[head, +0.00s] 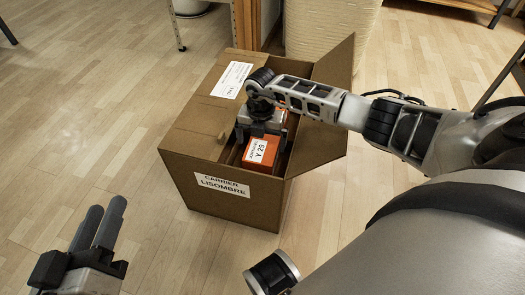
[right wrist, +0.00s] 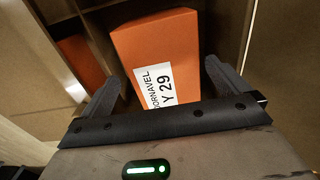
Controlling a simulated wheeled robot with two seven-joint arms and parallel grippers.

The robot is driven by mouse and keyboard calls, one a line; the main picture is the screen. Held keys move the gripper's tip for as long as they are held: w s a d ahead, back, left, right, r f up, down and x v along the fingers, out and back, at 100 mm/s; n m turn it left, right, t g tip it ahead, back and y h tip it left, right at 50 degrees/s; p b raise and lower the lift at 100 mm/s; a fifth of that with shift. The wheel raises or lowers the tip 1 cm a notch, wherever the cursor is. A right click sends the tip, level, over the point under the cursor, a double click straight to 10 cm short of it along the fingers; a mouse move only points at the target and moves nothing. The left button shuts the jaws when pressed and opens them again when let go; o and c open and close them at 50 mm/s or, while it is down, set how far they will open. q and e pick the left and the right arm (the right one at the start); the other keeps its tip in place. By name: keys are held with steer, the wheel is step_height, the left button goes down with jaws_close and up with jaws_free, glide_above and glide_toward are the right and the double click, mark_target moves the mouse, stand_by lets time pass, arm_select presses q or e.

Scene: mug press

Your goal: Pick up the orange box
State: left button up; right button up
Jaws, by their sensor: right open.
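An orange box (head: 262,152) with a white label reading "Y 29" stands inside an open brown carton (head: 235,207). My right gripper (head: 264,127) reaches down into the carton's opening, over the orange box. In the right wrist view the orange box (right wrist: 165,55) lies between the two spread fingers of my right gripper (right wrist: 165,88). The fingers are open, with a gap visible beside the box. The lower part of the box is hidden by the gripper body. My left gripper (head: 98,225) is at the lower left, away from the carton, its two fingers close beside each other with a narrow gap.
The carton has an open flap (head: 328,115) on its right and a label reading "CARRIER LISOMBRE" (head: 222,185) on its front. Another orange item (right wrist: 85,62) shows in a compartment at the left. A ribbed cream container (head: 325,30) stands behind. The wooden floor at left is clear.

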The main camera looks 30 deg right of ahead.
steer(key=f, duration=0.1)
steer(key=f+b, duration=0.1)
steer(key=f, duration=0.2)
steer(key=shift+s+b, duration=0.35)
steer(key=shift+b, duration=0.05)
steer(key=shift+f, duration=0.25)
arm_select(q)
steer(key=r, duration=0.1)
steer(key=w+r+m+t, duration=0.1)
steer(key=r+t+h, duration=0.1)
steer(key=shift+w+a, duration=0.2)
steer(key=shift+w, duration=0.15)
arm_select(e)
steer(key=shift+r, duration=0.1)
steer(key=c, duration=1.2)
